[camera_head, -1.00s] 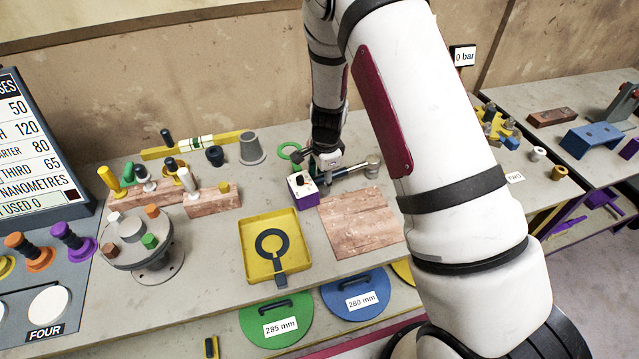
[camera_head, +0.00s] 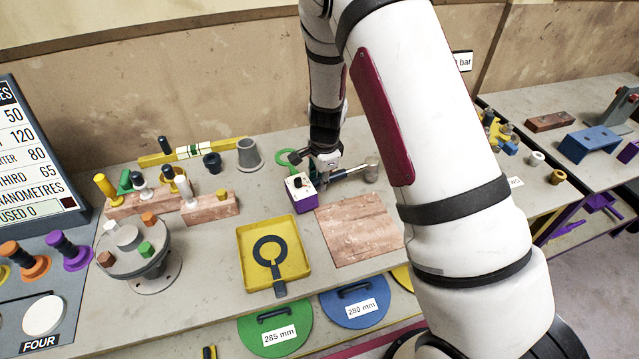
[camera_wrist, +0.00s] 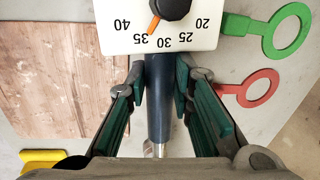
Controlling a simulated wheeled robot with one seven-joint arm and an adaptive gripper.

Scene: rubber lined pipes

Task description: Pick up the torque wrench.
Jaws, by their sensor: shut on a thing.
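The torque wrench (camera_head: 350,172) lies along the bench, with a dark shaft and a grey cylindrical end (camera_head: 371,169) at its right. In the wrist view its dark blue shaft (camera_wrist: 159,95) runs between my fingers, with a silvery part near the bottom edge. My gripper (camera_wrist: 160,88) is shut on this shaft, one finger on each side. In the head view my gripper (camera_head: 327,165) is low over the bench and partly hides the shaft. A white-topped purple box (camera_head: 300,190) with a dial (camera_wrist: 170,8) stands at the shaft's left end. I cannot tell whether they are joined.
A reddish board (camera_head: 360,228) lies in front of the wrench. A green ring tool (camera_wrist: 270,35) and a red ring tool (camera_wrist: 250,88) lie close behind.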

